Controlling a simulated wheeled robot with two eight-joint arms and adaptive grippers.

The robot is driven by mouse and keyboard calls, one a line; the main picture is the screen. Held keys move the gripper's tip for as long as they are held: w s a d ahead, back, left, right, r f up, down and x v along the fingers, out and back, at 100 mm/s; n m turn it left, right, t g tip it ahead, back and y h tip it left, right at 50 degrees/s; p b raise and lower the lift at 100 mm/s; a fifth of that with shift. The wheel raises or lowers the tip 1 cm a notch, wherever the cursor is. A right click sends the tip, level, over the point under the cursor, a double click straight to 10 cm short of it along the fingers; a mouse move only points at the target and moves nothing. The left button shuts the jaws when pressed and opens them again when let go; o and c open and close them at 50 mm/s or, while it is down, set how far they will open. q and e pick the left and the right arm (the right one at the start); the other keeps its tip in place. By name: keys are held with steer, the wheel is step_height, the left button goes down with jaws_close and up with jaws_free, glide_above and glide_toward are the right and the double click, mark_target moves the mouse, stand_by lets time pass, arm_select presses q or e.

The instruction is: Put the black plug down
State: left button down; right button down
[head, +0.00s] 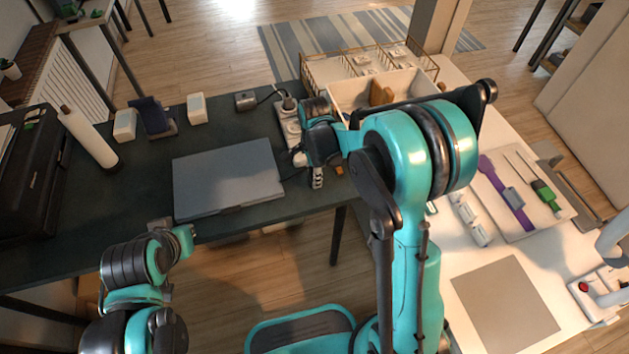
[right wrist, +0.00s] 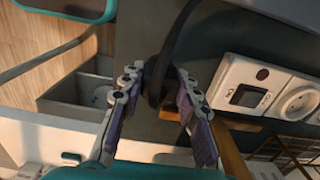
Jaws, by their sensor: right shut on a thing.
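The black plug (right wrist: 156,88) is between the fingertips of my right gripper (right wrist: 160,82) in the right wrist view, with its black cord running up. My right gripper (head: 305,160) is shut on it, low over the dark table in the head view, where its own arm hides the plug. A white power strip (right wrist: 270,92) with a switch and a socket lies to the right of the fingers; the plug is apart from that visible socket. The strip also shows in the head view (head: 289,128). My left gripper (head: 183,238) is near the table's front edge, its fingers unclear.
A closed grey laptop (head: 228,178) lies on the dark table (head: 120,200) left of my right gripper. A white bin (head: 345,95) stands behind it. A small grey box (head: 245,101) is beside the strip. A white side table (head: 465,270) is at the right.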

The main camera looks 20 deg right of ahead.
step_height(320, 180, down, 3)
steer(key=shift+r+b, duration=0.15)
steer(key=shift+b, duration=0.25)
steer(key=shift+w, duration=0.1)
steer(key=shift+r, duration=0.1)
steer(key=c, duration=1.1)
jaws_free()
